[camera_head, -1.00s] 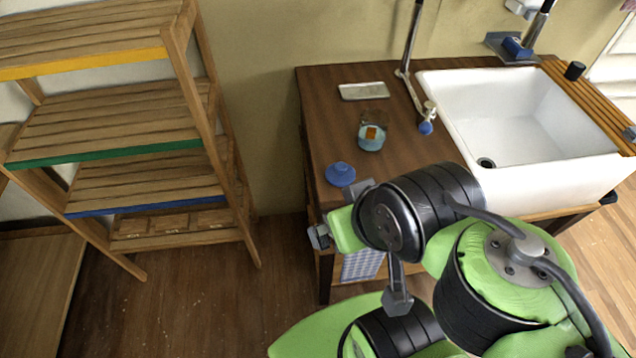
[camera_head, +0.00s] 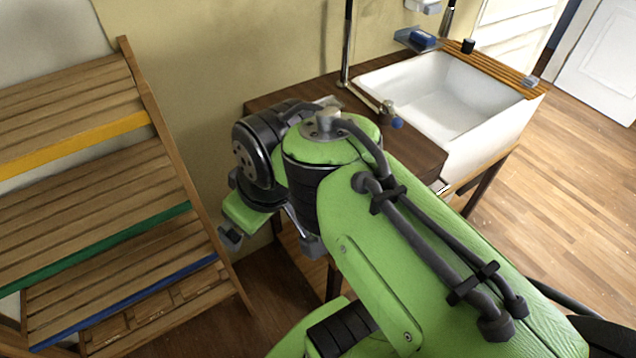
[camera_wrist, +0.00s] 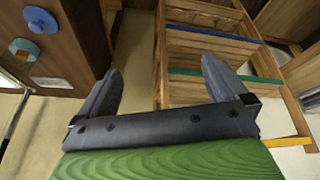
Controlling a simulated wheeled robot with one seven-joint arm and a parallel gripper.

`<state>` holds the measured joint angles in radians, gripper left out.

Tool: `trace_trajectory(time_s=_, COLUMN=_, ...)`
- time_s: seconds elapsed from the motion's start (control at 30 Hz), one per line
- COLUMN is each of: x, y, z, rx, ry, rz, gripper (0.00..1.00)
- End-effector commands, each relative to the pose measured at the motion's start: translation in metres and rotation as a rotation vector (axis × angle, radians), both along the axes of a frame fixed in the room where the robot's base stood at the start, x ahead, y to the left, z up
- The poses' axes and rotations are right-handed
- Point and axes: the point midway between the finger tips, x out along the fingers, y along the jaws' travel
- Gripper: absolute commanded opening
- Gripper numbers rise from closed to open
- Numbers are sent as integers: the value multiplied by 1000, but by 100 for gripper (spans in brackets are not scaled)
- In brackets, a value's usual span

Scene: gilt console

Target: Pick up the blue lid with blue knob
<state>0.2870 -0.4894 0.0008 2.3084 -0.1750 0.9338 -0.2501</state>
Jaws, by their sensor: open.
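The blue lid with its blue knob (camera_wrist: 41,20) lies on the dark wooden counter (camera_wrist: 70,45), at the upper left of the wrist view. In the head view the gripper (camera_head: 230,236) is partly seen beside the counter's left end.
A light-blue pot (camera_wrist: 24,48) stands near the lid, with a pale tray (camera_wrist: 51,83) beyond it. A slatted wooden shelf (camera_head: 100,178) stands at left.

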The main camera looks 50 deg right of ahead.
Motion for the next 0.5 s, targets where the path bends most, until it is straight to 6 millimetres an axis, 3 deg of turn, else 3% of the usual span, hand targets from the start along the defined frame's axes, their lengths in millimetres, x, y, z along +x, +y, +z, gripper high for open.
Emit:
trace_trajectory(time_s=0.27, x=38, y=-53, z=12, rx=-6, ry=68, rz=91, gripper=100)
trace_trajectory(time_s=0.37, x=50, y=-82, z=13, rx=0, ry=88, rz=134, gripper=100)
trace_trajectory(time_s=0.5, x=58, y=-143, z=9, rx=18, ry=104, rz=209, gripper=100)
